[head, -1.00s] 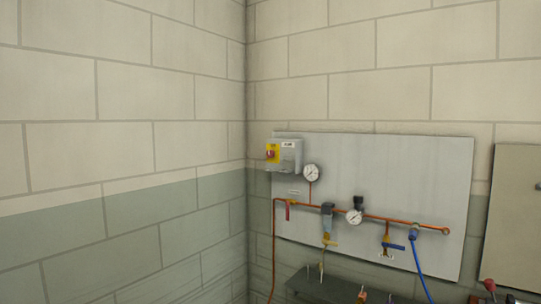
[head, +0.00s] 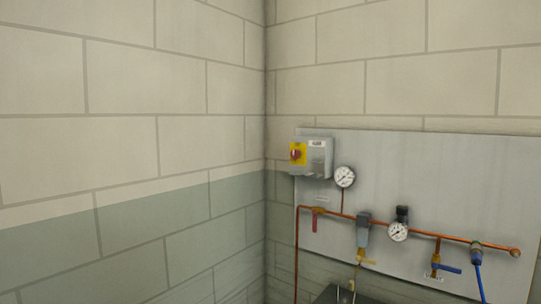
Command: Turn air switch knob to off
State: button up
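The air switch is a grey box (head: 318,157) at the upper left of a pale wall panel, right of the room corner. A red knob (head: 296,154) sits on a yellow plate on the box's left face. The knob's exact setting is too small to read. My gripper is not in view.
The panel (head: 460,180) carries a copper pipe (head: 385,232), an upper gauge (head: 345,177), a lower gauge (head: 398,232), a red-handled valve (head: 315,222), a blue-handled valve (head: 446,268) and a blue hose (head: 480,288). A dark surface (head: 335,295) lies below. Bare block wall fills the left.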

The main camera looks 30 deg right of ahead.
aim_at(295, 154)
jog(key=u, duration=0.4)
jog(key=i, duration=1.5)
jog(key=u, duration=0.15)
